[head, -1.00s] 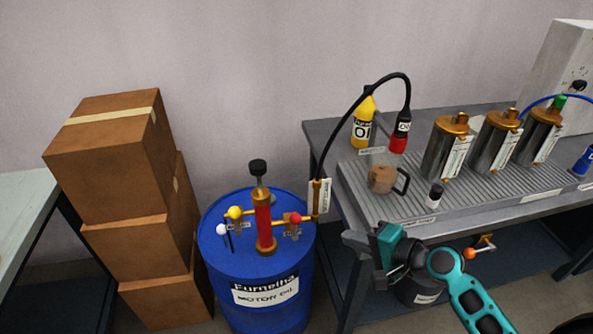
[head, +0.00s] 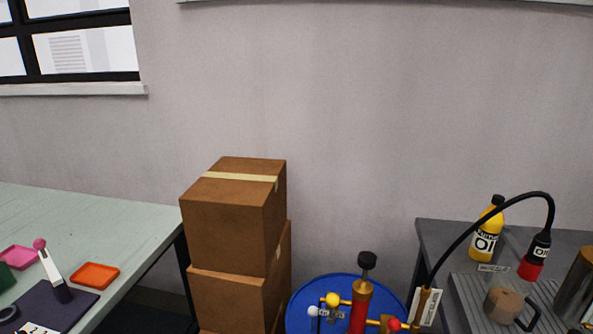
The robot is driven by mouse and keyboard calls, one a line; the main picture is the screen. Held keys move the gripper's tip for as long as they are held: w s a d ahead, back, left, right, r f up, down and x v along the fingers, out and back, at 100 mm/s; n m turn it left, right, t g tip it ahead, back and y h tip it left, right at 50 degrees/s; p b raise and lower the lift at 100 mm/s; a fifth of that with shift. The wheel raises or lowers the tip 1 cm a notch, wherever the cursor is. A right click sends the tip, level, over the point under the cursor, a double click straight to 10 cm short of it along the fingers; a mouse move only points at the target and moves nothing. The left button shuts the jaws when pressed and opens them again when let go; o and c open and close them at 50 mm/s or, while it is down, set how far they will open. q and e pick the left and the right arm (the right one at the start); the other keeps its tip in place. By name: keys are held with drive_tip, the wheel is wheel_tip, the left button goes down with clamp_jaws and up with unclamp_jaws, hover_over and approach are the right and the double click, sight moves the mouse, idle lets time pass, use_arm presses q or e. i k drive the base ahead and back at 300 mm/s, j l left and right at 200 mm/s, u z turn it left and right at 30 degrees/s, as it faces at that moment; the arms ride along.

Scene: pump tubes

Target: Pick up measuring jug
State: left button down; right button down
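The measuring jug (head: 502,305) is a small brownish vessel with a dark handle on its right side. It stands on the ribbed grey tray (head: 466,291) on the grey bench at the lower right of the head view. Its lower part is close to the bottom edge of the picture. Neither of my grippers shows in the head view now.
A blue drum (head: 306,296) with a red and brass pump (head: 360,305) stands left of the bench. A black hose (head: 470,232) arches to a red-tipped nozzle (head: 533,262) behind the jug. A yellow oil bottle (head: 487,232), stacked boxes (head: 233,232) and a pale table (head: 95,232) also show.

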sight(507, 295)
drive_tip(key=z, duration=1.4)
